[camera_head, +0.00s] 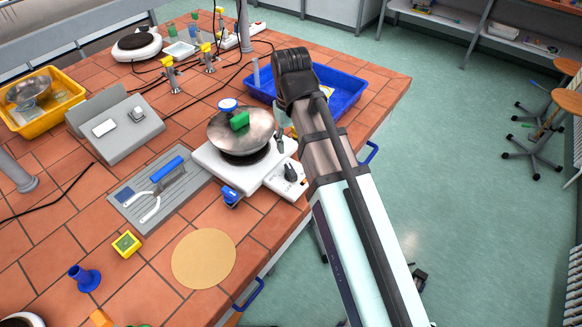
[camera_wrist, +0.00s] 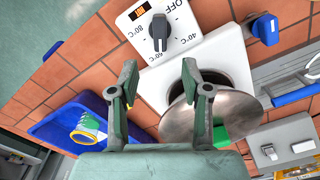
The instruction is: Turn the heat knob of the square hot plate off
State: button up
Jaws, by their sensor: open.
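The square hot plate (camera_head: 215,158) is white and stands near the bench's front edge, with a shallow metal pan (camera_head: 258,126) on its heating surface. Its dark heat knob (camera_head: 291,172) is on the front panel. In the wrist view the knob (camera_wrist: 158,32) has a raised grip, with OFF and temperature marks around it and a small orange display beside it. My gripper (camera_wrist: 158,66) is open and empty. Its two fingers point towards the panel, with the knob in line with their gap, just past the tips in the picture. No contact shows. In the head view my arm mostly hides the gripper.
A blue tray (camera_head: 344,104) lies behind the hot plate. A green block (camera_head: 239,121) is on the pan. A small blue object (camera_head: 231,195) stands left of the panel. A round hot plate (camera_head: 137,46) is at the back left. A tan disc (camera_head: 204,258) lies in front.

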aim_at(291, 170)
notch_tip(291, 170, down, 11)
jog(key=shift+r+p, duration=0.1)
jog(key=shift+p, duration=0.9)
grip_shut()
